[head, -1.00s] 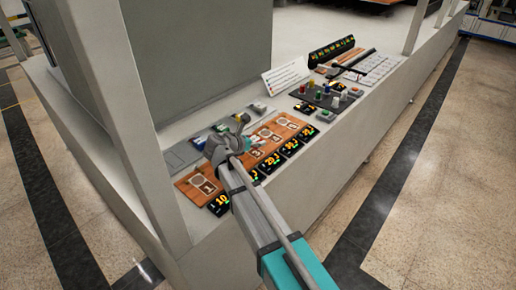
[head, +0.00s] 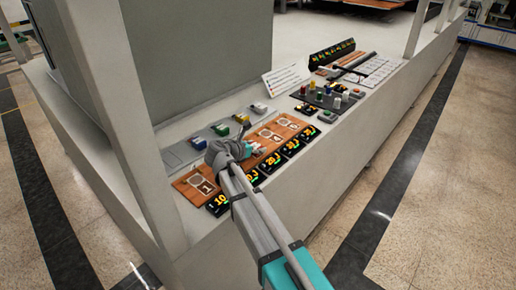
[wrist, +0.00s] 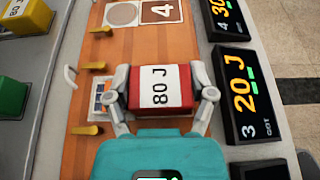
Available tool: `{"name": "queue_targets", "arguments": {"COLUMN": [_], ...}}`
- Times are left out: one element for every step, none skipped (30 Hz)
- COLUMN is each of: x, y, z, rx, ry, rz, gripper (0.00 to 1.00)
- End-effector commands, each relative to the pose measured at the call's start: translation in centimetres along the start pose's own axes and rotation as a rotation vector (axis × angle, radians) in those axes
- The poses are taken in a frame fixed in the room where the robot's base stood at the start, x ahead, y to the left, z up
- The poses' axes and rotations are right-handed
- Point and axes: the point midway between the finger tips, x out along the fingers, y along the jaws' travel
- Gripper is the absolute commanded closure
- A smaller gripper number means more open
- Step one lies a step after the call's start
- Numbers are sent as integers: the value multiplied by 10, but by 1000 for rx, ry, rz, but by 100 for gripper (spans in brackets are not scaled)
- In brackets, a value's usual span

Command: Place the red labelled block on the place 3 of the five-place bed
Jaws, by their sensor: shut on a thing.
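The red block (wrist: 160,105) carries a white label reading "80 J". My gripper (wrist: 163,94) is shut on it, one finger on each side. In the wrist view the block is over the wooden five-place bed (wrist: 80,150), beside the display (wrist: 243,95) marked 3 and "20 J". It covers most of the place under it; a printed patch shows at its left. I cannot tell whether the block touches the bed. In the head view my gripper (head: 240,150) is over the middle of the bed (head: 182,185), and the block is mostly hidden.
Place 4 (wrist: 160,12) is bare ahead of the block. A green block (wrist: 12,97) and a yellow block (wrist: 25,18) stand on the grey rack at left, with a blue block (head: 198,142). Small yellow tabs (wrist: 85,130) line the bed's left edge. Displays line its right side.

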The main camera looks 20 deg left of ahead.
Motion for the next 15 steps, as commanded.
{"name": "queue_targets", "arguments": {"x": [0,1,1,2,2,1,1,1,1,1,1,1,1,1,1], "y": [0,0,0,0,0,0,0,0,0,0,0,0,0,0,0], "z": [-1,-2,-3,-3,-3,-2,-2,-2,-2,-2,-2,-2,-2,-2,-2], "rx": [0,0,0,0,0,0,0,0,0,0,0,0,0,0,0], "ry": [0,0,0,0,0,0,0,0,0,0,0,0,0,0,0], "rz": [0,0,0,0,0,0,0,0,0,0,0,0,0,-1,-1], "gripper": [83,83,83,83,28,20,15,9,2,0,0,0,0,0,0]}}
